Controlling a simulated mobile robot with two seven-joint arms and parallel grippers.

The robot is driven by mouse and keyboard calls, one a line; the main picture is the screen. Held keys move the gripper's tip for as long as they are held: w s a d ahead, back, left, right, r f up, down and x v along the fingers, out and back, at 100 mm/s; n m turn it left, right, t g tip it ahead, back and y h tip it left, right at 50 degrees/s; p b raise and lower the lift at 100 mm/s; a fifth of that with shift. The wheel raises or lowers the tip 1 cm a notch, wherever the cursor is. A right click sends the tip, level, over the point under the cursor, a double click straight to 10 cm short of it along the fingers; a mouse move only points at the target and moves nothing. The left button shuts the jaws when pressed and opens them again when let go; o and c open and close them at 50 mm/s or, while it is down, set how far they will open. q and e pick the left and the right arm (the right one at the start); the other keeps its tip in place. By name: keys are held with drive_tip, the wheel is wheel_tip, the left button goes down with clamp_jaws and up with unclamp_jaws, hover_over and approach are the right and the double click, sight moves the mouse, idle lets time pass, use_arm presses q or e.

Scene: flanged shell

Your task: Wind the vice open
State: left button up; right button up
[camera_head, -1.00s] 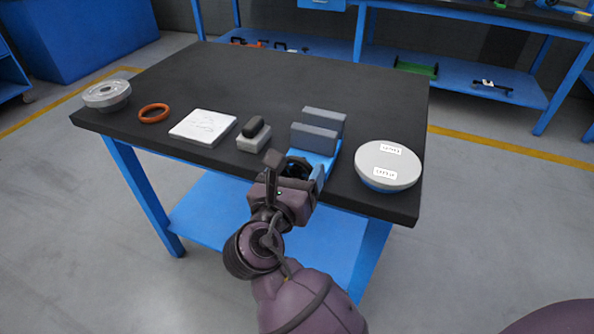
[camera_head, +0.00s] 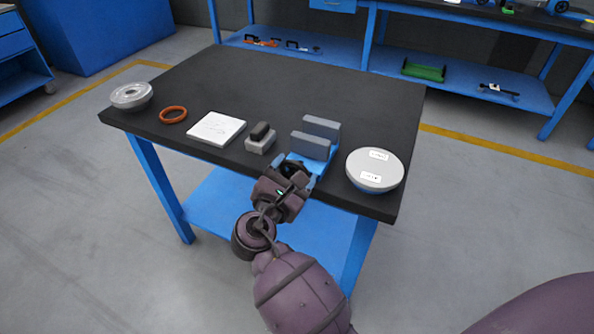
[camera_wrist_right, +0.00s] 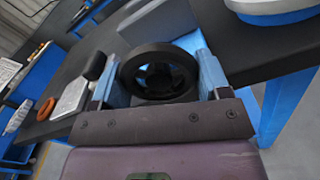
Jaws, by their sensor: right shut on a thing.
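The vice (camera_head: 300,160) sits at the front edge of the black table, with a blue base and two upright grey jaws: a front jaw (camera_head: 310,147) and a rear jaw (camera_head: 321,128). My right gripper (camera_head: 290,170) is at the front of the vice, shut on the handwheel, with a finger on either side of the rim. In the head view the gripper hides most of the wheel. My left gripper is not in view.
A round grey-lidded container (camera_head: 375,170) stands close to the right of the vice. To the left are a grey block with a black top (camera_head: 260,139), a white slab (camera_head: 216,128), an orange ring (camera_head: 173,115) and a flanged metal part (camera_head: 131,96). The table's back is clear.

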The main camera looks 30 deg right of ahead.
drive_tip(key=shift+r+m, duration=0.1)
drive_tip(key=shift+m, duration=0.4)
drive_tip(key=o, duration=0.9)
